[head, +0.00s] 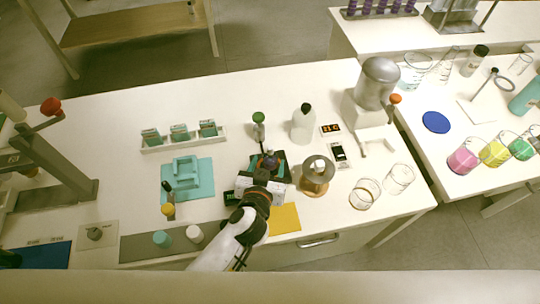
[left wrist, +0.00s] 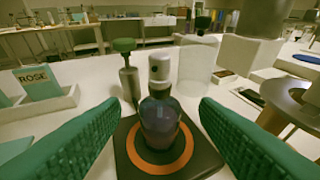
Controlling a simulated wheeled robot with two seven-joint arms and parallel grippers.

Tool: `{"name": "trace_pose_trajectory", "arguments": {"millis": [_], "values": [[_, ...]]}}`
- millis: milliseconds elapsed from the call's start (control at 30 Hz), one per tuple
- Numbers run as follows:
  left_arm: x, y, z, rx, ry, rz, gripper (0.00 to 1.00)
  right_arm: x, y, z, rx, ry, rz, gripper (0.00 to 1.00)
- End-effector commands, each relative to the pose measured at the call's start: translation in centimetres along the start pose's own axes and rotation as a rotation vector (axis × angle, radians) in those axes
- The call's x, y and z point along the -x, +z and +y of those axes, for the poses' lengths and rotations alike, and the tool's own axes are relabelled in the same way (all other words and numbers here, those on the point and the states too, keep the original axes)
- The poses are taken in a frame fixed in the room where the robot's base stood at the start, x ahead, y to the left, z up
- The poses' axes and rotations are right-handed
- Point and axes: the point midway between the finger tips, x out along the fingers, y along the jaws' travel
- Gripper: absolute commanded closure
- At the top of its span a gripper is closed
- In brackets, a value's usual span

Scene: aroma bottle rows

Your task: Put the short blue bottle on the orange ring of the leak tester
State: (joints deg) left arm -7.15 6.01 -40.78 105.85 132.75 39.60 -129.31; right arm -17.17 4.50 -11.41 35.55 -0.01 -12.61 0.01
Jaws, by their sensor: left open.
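The short blue bottle (left wrist: 160,122), with a white and silver spray top, stands upright within the orange ring (left wrist: 160,168) on the dark leak tester (left wrist: 204,159). In the left wrist view my left gripper (left wrist: 160,125) is open. Its two green fingers stand on either side of the bottle with a gap to each. The near part of the ring is visible in front of the bottle. My right gripper is in neither view.
A round metal item on a wooden base (head: 317,175) is at right. A rack of small boxes (head: 181,137) is at the back left.

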Motion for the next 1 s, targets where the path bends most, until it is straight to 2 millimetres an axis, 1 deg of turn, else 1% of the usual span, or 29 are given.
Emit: {"name": "trace_pose_trajectory", "arguments": {"millis": [33, 200, 300, 400, 567, 1000], "values": [[1.3, 0.0, 0.0, -0.001, -0.001, 0.003, 0.44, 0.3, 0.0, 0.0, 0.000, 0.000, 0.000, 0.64], [4.9, 0.0, 0.0, 0.000, -0.002, 0.001, 0.44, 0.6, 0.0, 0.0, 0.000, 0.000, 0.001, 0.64], [6.4, 0.0, 0.0, 0.000, 0.000, 0.002, 0.44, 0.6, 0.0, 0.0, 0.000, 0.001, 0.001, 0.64], [7.4, 0.0, 0.0, 0.000, -0.001, 0.001, 0.44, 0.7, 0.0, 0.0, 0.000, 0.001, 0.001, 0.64], [8.0, 0.0, 0.0, 0.001, 0.001, 0.000, 0.44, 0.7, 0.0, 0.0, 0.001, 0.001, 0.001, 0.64], [8.0, 0.0, 0.0, 0.001, 0.000, 0.000, 0.44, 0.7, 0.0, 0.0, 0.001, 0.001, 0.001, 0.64]]}}
